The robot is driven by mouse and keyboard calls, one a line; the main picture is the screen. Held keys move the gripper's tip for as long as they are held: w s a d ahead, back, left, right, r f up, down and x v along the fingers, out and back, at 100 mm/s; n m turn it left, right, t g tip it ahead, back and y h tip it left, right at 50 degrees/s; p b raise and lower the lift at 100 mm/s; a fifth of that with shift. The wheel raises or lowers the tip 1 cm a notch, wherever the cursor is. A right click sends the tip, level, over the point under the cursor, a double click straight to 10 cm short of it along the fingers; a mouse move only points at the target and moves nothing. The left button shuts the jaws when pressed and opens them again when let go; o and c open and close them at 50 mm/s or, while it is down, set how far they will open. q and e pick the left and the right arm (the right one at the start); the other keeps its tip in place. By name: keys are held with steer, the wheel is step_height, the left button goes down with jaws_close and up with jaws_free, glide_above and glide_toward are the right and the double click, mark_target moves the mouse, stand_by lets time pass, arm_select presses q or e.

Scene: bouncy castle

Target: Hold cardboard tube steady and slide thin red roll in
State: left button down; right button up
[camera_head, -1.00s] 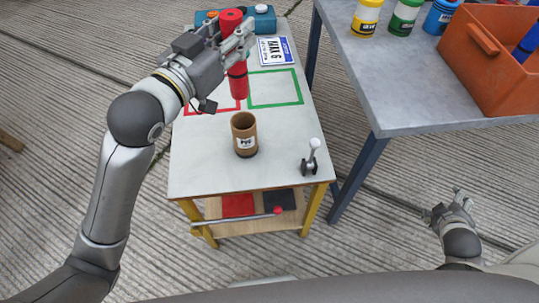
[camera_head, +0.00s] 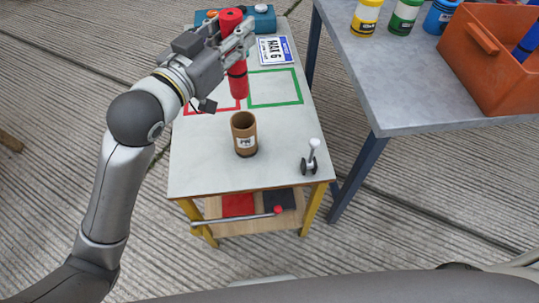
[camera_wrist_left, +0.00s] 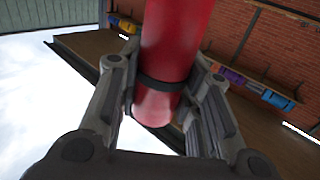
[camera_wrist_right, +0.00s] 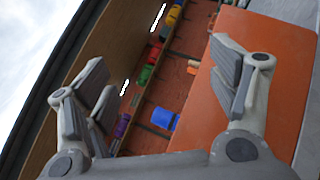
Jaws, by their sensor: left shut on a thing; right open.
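The brown cardboard tube (camera_head: 244,136) stands upright on the small white-topped table, its open end up and a white label on its side. The thin red roll (camera_head: 238,82), with a black band, is upright in my left gripper (camera_head: 240,45), behind the tube in the head view and apart from it. My left gripper is shut on the roll; the left wrist view shows the roll (camera_wrist_left: 172,45) between the fingers. My right gripper (camera_wrist_right: 165,95) is open and empty in the right wrist view; it is out of the head view.
The table has a red outline (camera_head: 212,106), a green outline (camera_head: 275,88), a plate reading MAX 6 (camera_head: 276,50), a teal box (camera_head: 262,18) and a small lever (camera_head: 311,158). A grey table (camera_head: 400,95) at right bears paint jars and an orange bin (camera_head: 490,60).

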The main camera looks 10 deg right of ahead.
steer(key=w+r+t+h, duration=0.1)
steer(key=w+r+t, duration=0.1)
steer(key=w+r, duration=0.35)
steer(key=w+a+r+n+t+y, duration=0.45)
steer(key=w+a+r+n, duration=0.25)
steer(key=w+a+r, duration=0.3)
steer(key=w+a+r+n+t+y, duration=0.3)
steer(key=a+n+y, duration=0.25)
steer(key=a, duration=0.45)
steer(key=w+a+r+n+t+y, duration=0.35)
steer(key=a+n, duration=0.35)
steer(key=a, duration=0.3)
steer(key=g+y, duration=0.9)
steer(key=y, duration=0.1)
glide_above(248, 130)
steer(key=s+d, duration=0.1)
steer(key=d, duration=0.4)
step_height(248, 130, down, 36)
steer(key=s+a+f+n+g+y, duration=0.1)
steer(key=s+f+n+g+y, duration=0.15)
steer(key=s+f+n, duration=0.6)
steer(key=shift+h, duration=0.5)
steer(key=x, duration=0.4)
steer(key=f+x, duration=0.1)
steer(key=x, duration=0.4)
steer(key=f+x, duration=0.1)
steer(key=x, duration=0.3)
steer(key=shift+w+d, duration=0.15)
steer(key=shift+w, duration=0.2)
